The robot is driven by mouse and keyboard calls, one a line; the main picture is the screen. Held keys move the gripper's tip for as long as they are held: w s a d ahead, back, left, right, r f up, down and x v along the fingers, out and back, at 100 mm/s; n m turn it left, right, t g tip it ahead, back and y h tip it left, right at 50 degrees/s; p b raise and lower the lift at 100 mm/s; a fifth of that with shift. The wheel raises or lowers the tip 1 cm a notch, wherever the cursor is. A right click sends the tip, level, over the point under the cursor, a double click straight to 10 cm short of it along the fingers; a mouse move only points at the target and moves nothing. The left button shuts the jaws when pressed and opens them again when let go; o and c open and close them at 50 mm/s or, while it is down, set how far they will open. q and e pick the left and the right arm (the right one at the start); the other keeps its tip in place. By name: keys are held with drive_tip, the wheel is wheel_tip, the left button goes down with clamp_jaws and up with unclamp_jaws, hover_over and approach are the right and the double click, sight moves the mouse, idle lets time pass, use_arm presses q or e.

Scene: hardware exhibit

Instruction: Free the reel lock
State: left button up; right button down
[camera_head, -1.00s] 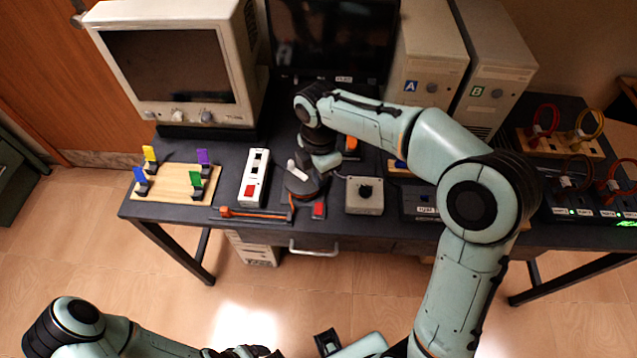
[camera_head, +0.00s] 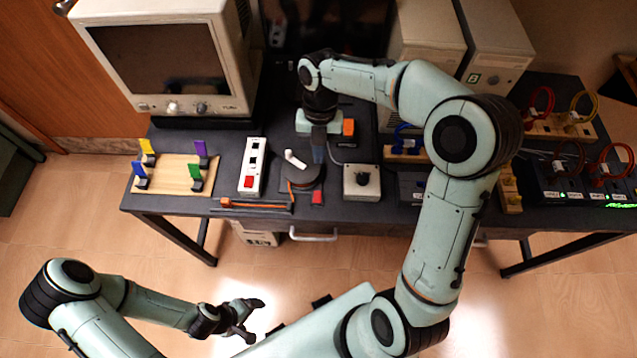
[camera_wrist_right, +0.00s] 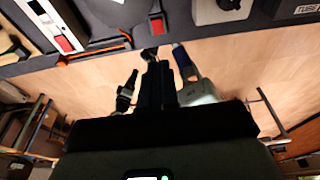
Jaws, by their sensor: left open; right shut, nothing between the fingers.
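The reel (camera_head: 304,177), a dark round disc with a white lever (camera_head: 295,160) on top, sits near the table's front edge. A small red block (camera_head: 317,197) is at its front right. It also shows in the right wrist view (camera_wrist_right: 157,22). An orange-and-black bar (camera_head: 250,206) lies to the left. Which part is the lock I cannot tell. My right gripper (camera_head: 318,158) points down just behind and right of the lever, shut and empty; its dark fingers show in the wrist view (camera_wrist_right: 159,65). My left gripper (camera_head: 256,321) is open and empty, in front of the table.
A white switch strip (camera_head: 253,167) stands left of the reel, a grey knob box (camera_head: 363,181) right. A wooden board with coloured clips (camera_head: 173,176) lies further left. A monitor (camera_head: 165,60) and computer towers stand at the back.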

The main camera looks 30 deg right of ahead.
drive_tip(key=shift+f, duration=0.1)
drive_tip(key=b, duration=0.1)
approach(318, 193)
drive_tip(key=x, duration=0.2)
drive_tip(key=s+x, duration=0.1)
drive_tip(key=x, duration=0.2)
drive_tip(key=shift+a+f, duration=0.1)
drive_tip(key=shift+a, duration=0.1)
use_arm(q)
drive_tip(key=shift+s+f, duration=0.65)
drive_tip(key=shift+f, duration=0.2)
use_arm(e)
drive_tip(key=shift+w+f, duration=0.1)
drive_tip(key=shift+f, duration=0.45)
drive_tip(key=shift+w+d+f, duration=0.15)
drive_tip(key=shift+w+f, duration=0.05)
drive_tip(key=shift+f, duration=0.25)
drive_tip(key=shift+s, duration=0.1)
drive_tip(key=shift+s+a+r+b, duration=0.3)
drive_tip(key=shift+s+a, duration=0.1)
drive_tip(key=shift+s, duration=0.2)
use_arm(q)
drive_tip(key=shift+s+f, duration=0.15)
drive_tip(key=shift+f, duration=0.05)
